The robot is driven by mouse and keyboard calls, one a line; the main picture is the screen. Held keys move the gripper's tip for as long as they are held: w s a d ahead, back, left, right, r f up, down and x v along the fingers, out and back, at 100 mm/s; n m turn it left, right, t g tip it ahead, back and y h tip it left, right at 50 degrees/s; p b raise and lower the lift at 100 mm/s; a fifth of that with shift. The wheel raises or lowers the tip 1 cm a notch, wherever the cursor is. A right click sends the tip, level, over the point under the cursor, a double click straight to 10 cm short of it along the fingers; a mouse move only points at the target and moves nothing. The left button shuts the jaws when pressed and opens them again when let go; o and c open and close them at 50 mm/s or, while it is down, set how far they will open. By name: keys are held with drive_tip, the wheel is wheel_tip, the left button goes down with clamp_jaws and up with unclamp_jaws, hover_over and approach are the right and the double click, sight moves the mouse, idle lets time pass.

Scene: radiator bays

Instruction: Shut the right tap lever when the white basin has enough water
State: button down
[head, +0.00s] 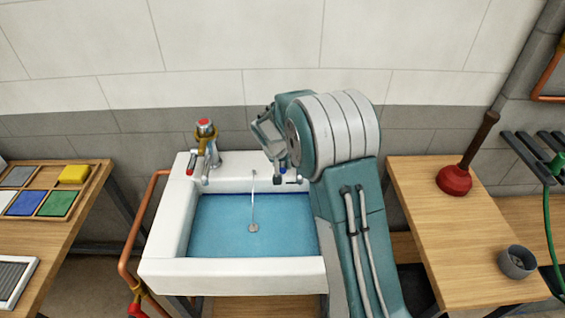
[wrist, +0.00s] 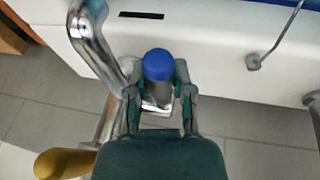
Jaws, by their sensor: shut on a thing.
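The white basin (head: 165,235) holds blue water (head: 285,225) across its whole floor, with bare inner wall above the surface. My gripper (head: 275,160) is over the basin's back ledge at the right tap. In the wrist view its fingers (wrist: 158,80) are shut on the blue-capped right tap lever (wrist: 158,65). The lever's blue end also shows in the head view (head: 283,171). A chrome spout (wrist: 92,45) curves beside the gripper in the wrist view. Most of the right tap is hidden by my arm in the head view. I cannot tell whether water runs from it.
The left tap (head: 206,150) has a red top and a yellow band. A thin chain (head: 253,200) runs from the back ledge into the water. A plunger (head: 455,180) and a grey cup (head: 517,262) stand on the right bench. A sponge tray (head: 85,190) lies left.

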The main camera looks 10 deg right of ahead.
drive_tip(key=shift+f+t, duration=0.25)
drive_tip(key=shift+t, duration=0.05)
drive_tip(key=shift+c, duration=2.4)
unclamp_jaws()
drive_tip(key=shift+a, duration=0.1)
drive_tip(key=v, duration=1.2)
drive_tip(key=shift+w, duration=0.1)
